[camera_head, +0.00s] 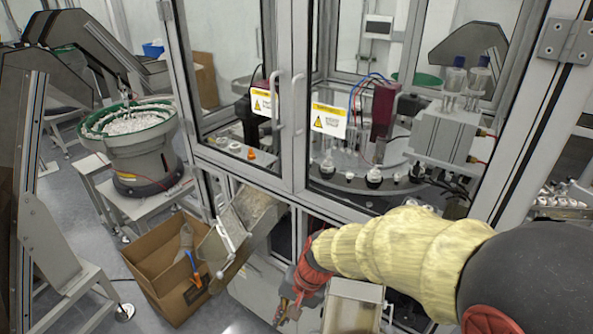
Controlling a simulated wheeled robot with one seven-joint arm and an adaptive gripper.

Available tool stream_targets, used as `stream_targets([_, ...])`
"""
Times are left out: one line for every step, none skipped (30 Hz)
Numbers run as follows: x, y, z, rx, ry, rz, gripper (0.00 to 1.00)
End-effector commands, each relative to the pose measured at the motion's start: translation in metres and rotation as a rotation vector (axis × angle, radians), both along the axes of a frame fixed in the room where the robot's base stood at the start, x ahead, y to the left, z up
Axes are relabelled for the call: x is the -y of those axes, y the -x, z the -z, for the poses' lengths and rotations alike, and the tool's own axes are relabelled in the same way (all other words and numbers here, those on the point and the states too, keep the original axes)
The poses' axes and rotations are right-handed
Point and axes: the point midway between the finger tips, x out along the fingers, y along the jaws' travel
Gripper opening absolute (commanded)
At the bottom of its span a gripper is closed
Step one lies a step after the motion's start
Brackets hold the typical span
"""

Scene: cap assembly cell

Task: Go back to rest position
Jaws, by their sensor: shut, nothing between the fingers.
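My arm, in a yellow ribbed sleeve, reaches in from the lower right of the head view. My gripper (285,311) is at its end, near the bottom middle, pointing down, with red material around the wrist. It is shut and holds nothing. It is in front of the lower part of the cap assembly machine (296,160), right of the metal chute and the cardboard box.
The machine's framed glass doors (290,95) stand closed behind my arm. A cardboard box (150,262) is on the floor at left, under a metal chute (228,235). A bowl feeder (130,150) stands further left. Grey floor shows at bottom left.

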Motion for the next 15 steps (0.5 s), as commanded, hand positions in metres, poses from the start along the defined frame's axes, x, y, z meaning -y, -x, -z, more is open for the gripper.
stream_targets([0.019, 0.012, -0.014, 0.033, 0.025, -0.067, 0.00])
stream_targets([0.030, 0.020, -0.020, 0.048, 0.043, -0.106, 0.00])
stream_targets([0.045, 0.030, -0.029, 0.069, 0.068, -0.156, 0.00])
stream_targets([0.056, 0.037, -0.035, 0.083, 0.087, -0.190, 0.00])
stream_targets([0.067, 0.044, -0.040, 0.097, 0.106, -0.221, 0.00])
stream_targets([0.082, 0.054, -0.047, 0.118, 0.134, -0.258, 0.00])
stream_targets([0.093, 0.060, -0.052, 0.132, 0.154, -0.281, 0.00])
stream_targets([0.103, 0.067, -0.057, 0.146, 0.174, -0.303, 0.00])
stream_targets([0.117, 0.075, -0.064, 0.166, 0.201, -0.324, 0.00])
stream_targets([0.127, 0.081, -0.068, 0.180, 0.222, -0.336, 0.00])
stream_targets([0.136, 0.086, -0.073, 0.196, 0.242, -0.346, 0.00])
stream_targets([0.149, 0.094, -0.078, 0.216, 0.268, -0.351, 0.00])
stream_targets([0.158, 0.099, -0.083, 0.233, 0.287, -0.352, 0.00])
stream_targets([0.166, 0.103, -0.087, 0.250, 0.304, -0.349, 0.00])
stream_targets([0.176, 0.109, -0.093, 0.276, 0.327, -0.343, 0.00])
